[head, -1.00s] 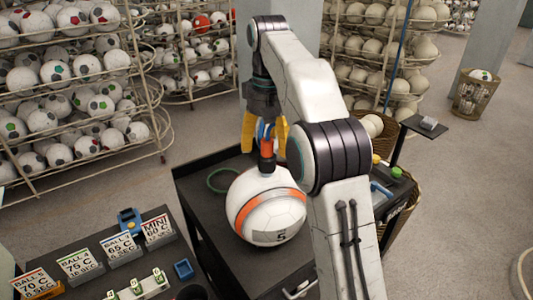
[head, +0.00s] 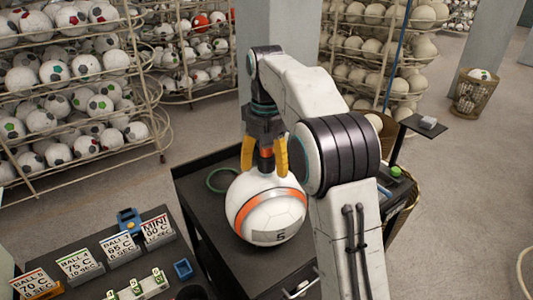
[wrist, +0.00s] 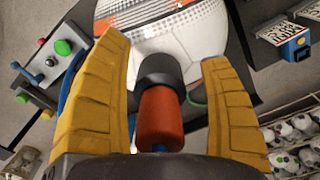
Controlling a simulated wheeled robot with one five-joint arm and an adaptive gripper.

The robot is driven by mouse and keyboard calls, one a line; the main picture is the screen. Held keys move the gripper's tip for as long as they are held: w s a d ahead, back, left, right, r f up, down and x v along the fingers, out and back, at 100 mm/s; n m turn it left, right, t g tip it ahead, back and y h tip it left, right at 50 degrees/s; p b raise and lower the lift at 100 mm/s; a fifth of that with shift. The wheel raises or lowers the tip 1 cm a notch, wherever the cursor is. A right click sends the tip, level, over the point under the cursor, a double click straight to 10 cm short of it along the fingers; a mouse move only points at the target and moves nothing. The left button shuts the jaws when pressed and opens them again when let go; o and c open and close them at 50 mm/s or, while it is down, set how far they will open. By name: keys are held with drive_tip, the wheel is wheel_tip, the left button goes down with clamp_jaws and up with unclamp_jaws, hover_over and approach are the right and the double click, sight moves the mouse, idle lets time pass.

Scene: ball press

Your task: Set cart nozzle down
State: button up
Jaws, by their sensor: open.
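The cart nozzle (head: 266,154), an orange cylinder with a black collar, stands upright at the top of the white ball (head: 265,215) with an orange band. In the wrist view the nozzle (wrist: 160,118) lies between my yellow fingers, with visible gaps on both sides. Its dark collar is against or just in front of the ball (wrist: 190,40); I cannot tell whether it is seated. My gripper (head: 264,170) is open, pointing down around the nozzle, its tips close to the ball's top. The ball rests on the black cart (head: 200,170). My gripper hides the nozzle's upper end.
A green hose loop (head: 210,180) lies on the cart left of the ball. A green knob (head: 396,172) is on the cart's right side. A side table with label cards (head: 120,246) and a blue block (head: 128,221) stands front left. Ball racks (head: 75,90) line the back.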

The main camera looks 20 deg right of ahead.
drive_tip(key=shift+c, duration=0.2)
drive_tip(key=c, duration=1.3)
drive_tip(key=shift+r, duration=0.1)
drive_tip(key=shift+c, duration=0.2)
